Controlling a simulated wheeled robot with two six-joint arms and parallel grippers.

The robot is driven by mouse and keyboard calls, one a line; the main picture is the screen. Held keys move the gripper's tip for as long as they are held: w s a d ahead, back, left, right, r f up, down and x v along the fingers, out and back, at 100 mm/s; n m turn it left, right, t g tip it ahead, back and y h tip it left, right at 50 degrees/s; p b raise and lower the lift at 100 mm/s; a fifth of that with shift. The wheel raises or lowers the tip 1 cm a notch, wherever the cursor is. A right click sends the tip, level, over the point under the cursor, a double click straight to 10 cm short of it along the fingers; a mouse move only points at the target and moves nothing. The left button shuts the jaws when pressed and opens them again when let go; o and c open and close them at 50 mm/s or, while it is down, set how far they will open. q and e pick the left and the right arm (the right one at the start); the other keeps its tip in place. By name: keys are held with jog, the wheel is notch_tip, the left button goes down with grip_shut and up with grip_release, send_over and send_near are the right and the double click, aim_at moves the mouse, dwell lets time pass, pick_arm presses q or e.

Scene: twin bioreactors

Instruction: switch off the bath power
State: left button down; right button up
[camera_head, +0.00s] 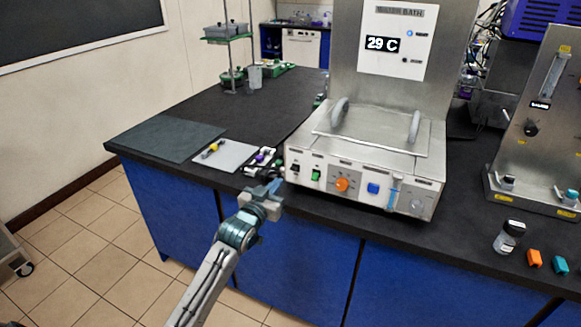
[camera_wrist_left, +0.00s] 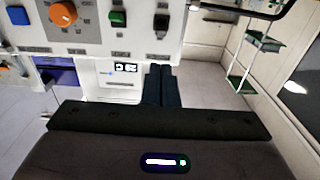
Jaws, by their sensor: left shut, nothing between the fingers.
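The water bath (camera_head: 375,150) stands on the dark bench, its display reading 29 C with a blue light lit beside it. Its front panel carries, from the left, a black switch (camera_head: 295,168), a green switch (camera_head: 316,175), an orange knob (camera_head: 342,184) and a blue button (camera_head: 373,188). In the left wrist view the panel is upside down, with the black switch (camera_wrist_left: 160,22) and green switch (camera_wrist_left: 118,18) at the top. My left gripper (camera_head: 275,186) is shut and empty, just in front of the panel's left end. Its fingers (camera_wrist_left: 161,75) point towards the black switch, seemingly without contact.
A grey mat (camera_head: 165,139) and a pale sheet (camera_head: 232,158) lie on the bench to the left. Small items lie beside the bath's left end. A vial (camera_head: 509,237) and coloured pieces stand at the right front. A metal panel unit (camera_head: 545,130) stands at far right.

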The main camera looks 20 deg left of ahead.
aim_at(296, 160)
pick_arm(q)
jog(key=shift+w, duration=0.1)
jog(key=w+p, duration=0.2)
jog(key=w, duration=0.7)
jog(key=shift+w+d, duration=0.1)
jog(key=shift+w, duration=0.3)
jog(key=shift+f+b, duration=0.15)
jog(key=shift+b, duration=0.65)
jog(key=shift+t, duration=0.3)
jog(key=shift+b, duration=0.55)
